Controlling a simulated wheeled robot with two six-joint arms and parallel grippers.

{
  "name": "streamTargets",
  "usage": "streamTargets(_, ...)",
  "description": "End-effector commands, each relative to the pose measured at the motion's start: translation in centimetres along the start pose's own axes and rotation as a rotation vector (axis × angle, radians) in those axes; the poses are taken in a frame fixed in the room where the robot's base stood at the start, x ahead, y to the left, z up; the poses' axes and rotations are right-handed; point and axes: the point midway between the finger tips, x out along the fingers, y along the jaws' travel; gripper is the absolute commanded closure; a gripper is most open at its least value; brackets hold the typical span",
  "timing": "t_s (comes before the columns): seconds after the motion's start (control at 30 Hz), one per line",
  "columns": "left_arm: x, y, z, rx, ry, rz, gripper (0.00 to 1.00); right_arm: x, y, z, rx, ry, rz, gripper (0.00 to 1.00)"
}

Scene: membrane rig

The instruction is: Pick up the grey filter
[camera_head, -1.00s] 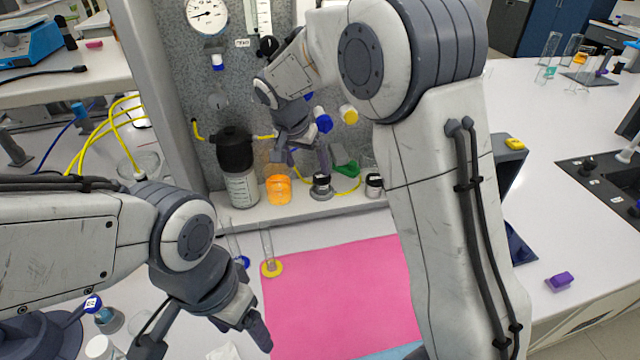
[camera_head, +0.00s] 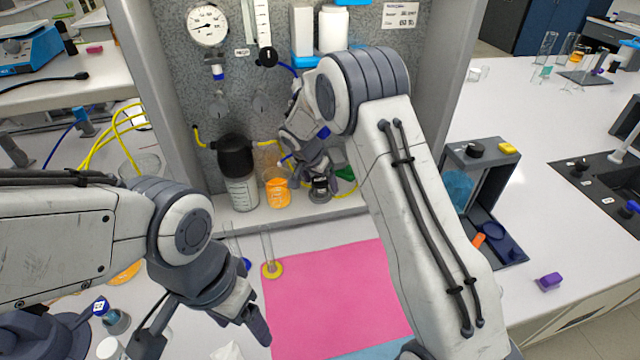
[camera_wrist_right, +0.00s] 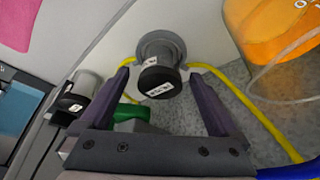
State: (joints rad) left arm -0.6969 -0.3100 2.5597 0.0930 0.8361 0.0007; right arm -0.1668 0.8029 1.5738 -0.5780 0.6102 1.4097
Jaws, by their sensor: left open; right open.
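The grey filter (camera_head: 320,188), a small cylinder with a black labelled top and a wider grey base, stands on the rig's ledge; it also shows in the right wrist view (camera_wrist_right: 163,50). My right gripper (camera_wrist_right: 160,76) is open. In the right wrist view its two fingers lie on either side of the filter's black top; I cannot tell whether they touch it. In the head view my right gripper (camera_head: 307,172) is at the filter, partly hiding it. My left gripper (camera_head: 205,338) is open and empty at the lower left, over the bench.
An orange-filled beaker (camera_head: 277,192) and a black-capped bottle (camera_head: 239,185) stand left of the filter. A yellow tube (camera_wrist_right: 258,118) runs beside it. A green object (camera_wrist_right: 130,112) and another black-capped cylinder (camera_wrist_right: 78,98) are close by. A pink mat (camera_head: 335,295) lies in front.

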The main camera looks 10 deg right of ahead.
Motion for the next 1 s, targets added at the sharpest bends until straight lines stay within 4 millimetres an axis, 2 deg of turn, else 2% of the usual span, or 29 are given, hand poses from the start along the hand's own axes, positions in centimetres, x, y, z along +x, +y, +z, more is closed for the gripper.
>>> streamTargets(0.23,0.0,0.0,0.0,0.0,-0.001,0.0,0.25,0.3,0.0,0.0,0.001,0.001,-0.001,0.03)
streamTargets(0.43,0.0,0.0,0.0,0.0,-0.001,0.0,0.25,0.2,0.0,0.0,0.0,0.0,-0.001,0.8)
streamTargets(0.47,0.0,0.0,0.0,0.0,-0.001,0.0,0.25,0.2,0.0,0.0,0.0,0.001,-0.001,0.91)
streamTargets(0.5,0.0,0.0,0.0,0.0,-0.001,0.0,0.25,0.2,0.0,0.0,0.0,0.001,-0.001,0.95)
streamTargets(0.77,0.1,0.0,0.0,0.0,-0.001,0.0,0.25,0.1,0.0,-0.1,0.0,0.001,-0.001,0.95)
streamTargets(0.97,1.2,-0.1,0.1,0.0,0.0,0.0,0.25,-1.1,-0.1,-0.7,0.001,0.002,-0.004,0.95)
streamTargets(1.0,1.3,-0.1,0.1,0.001,0.0,0.0,0.25,-1.2,0.3,-0.2,-0.001,0.0,-0.001,0.95)
